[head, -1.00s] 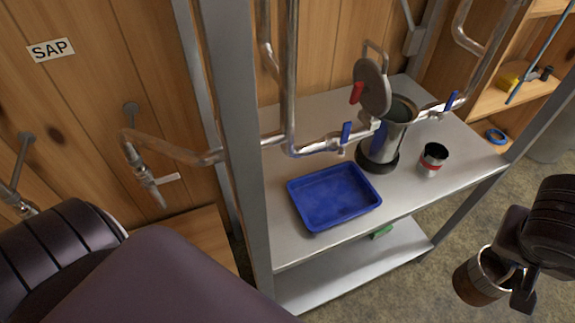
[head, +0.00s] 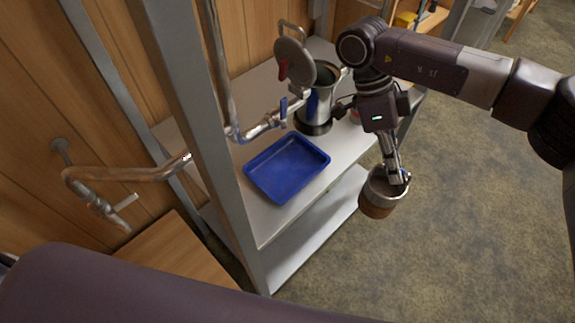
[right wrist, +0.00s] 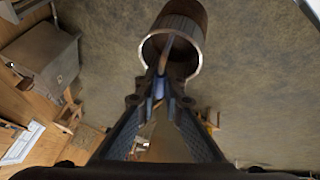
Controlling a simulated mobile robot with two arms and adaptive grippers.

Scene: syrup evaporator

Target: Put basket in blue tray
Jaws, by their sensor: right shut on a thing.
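The basket (head: 377,207) is a small round brown container with a metal rim and a handle. My right gripper (head: 396,178) is shut on its handle, and the basket hangs below the fingers, off the front edge of the shelf. In the right wrist view the basket (right wrist: 184,22) shows beyond the fingertips (right wrist: 160,90), its open mouth toward the camera. The blue tray (head: 287,168) lies empty on the metal shelf, left of the basket and apart from it. My left gripper is not in view.
A metal canister (head: 316,105) with a raised round lid stands behind the tray. Pipes with a blue-handled valve (head: 284,108) run above the tray's back edge. A grey upright post (head: 190,110) stands left of the tray. Bare floor lies to the right.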

